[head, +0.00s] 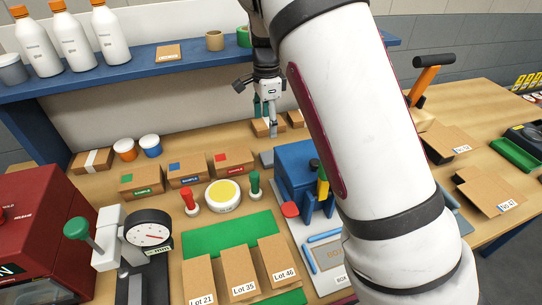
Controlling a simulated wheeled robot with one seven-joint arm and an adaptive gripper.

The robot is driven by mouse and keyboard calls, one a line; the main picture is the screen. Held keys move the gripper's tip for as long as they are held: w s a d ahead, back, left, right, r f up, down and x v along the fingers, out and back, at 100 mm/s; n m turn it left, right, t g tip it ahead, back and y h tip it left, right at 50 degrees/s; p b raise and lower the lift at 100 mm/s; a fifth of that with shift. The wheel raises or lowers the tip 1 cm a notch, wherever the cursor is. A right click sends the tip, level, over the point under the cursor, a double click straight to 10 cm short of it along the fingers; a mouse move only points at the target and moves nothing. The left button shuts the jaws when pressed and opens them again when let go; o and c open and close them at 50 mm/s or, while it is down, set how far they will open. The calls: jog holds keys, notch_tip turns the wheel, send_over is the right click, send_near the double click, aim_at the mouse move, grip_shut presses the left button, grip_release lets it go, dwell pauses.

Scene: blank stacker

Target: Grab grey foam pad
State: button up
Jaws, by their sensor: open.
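My gripper (265,118) points down at the back of the bench, under the front edge of the blue shelf, and is open. A small grey piece (267,158) shows on the bench just below and in front of the fingertips, left of the blue machine. It looks like the grey foam pad, but it is small and partly hidden, so I cannot be sure. I see no object held between the fingers. A cardboard box (262,127) stands right behind the fingertips.
A blue machine (295,160) stands close to the right of the gripper. Three sample boxes (186,172) and a yellow-topped round tub (223,194) are to the left. The blue shelf (130,72) holds bottles and tape rolls. My arm hides much of the right middle.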

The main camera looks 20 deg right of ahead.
send_over(269, 157)
jog(key=w, duration=0.1)
notch_tip(269, 157, down, 6)
jog(key=shift+f, duration=0.25)
jog(key=f, duration=0.2)
jog(key=s+f+p, duration=0.1)
jog(key=f, duration=0.1)
jog(key=shift+f, duration=0.3)
jog(key=shift+w+f, duration=0.1)
jog(key=shift+f, duration=0.3)
jog(key=c, duration=0.8)
